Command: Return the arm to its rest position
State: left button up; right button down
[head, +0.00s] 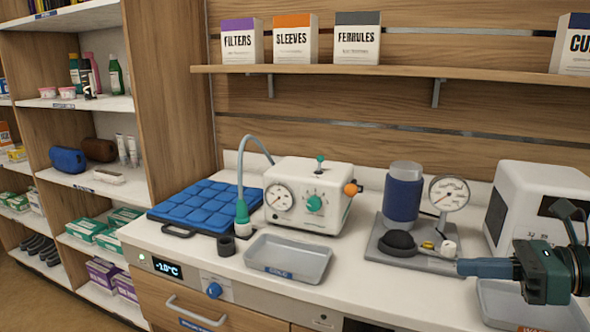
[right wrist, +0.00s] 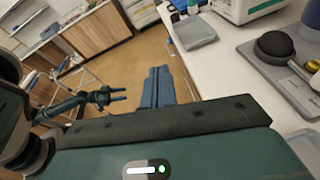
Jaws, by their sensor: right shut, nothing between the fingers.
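My right gripper (head: 470,267) comes in from the right edge in the head view. It is shut and empty, its blue-green fingers pointing left, in front of the pump stand (head: 385,250) as seen there. In the right wrist view the shut fingers (right wrist: 158,85) show over the brown floor, beside the white counter. My left arm shows at the left of the right wrist view, with its small left gripper (right wrist: 118,94) over the floor; it is too small to tell whether it is open. The left arm is not in the head view.
The white counter (head: 245,268) holds a blue padded mat (head: 205,205), a white gauge unit (head: 310,195), a grey tray (head: 288,258), and a white machine (head: 535,205) at right. Another tray (head: 515,302) lies below my right gripper in the picture. A shelf (head: 430,72) runs above.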

jog(key=a+f+m+t+h+p, duration=0.25)
jog(key=f+m+t, duration=0.35)
jog(key=m, duration=0.8)
jog(key=a+f+m+t+h+p, duration=0.15)
jog(key=f+m+t+h, duration=0.25)
jog(key=f+m, duration=0.75)
pick_arm(q)
jog(key=shift+s+a+r+g+y+p, duration=0.2)
jog(key=shift+a+r+g+y+p, duration=0.25)
jog(key=shift+a+r+p, duration=0.4)
pick_arm(e)
jog(key=s+a+f+m+g+h, duration=0.3)
jog(key=s+a+f+m+g, duration=0.4)
jog(key=s+a+f+m, duration=0.5)
jog(key=m, duration=0.5)
jog(key=shift+s, duration=0.25)
pick_arm(q)
jog(key=shift+o, duration=0.3)
jog(key=shift+d+r, duration=0.1)
pick_arm(e)
jog(key=shift+d+m, duration=0.1)
jog(key=shift+m, duration=0.15)
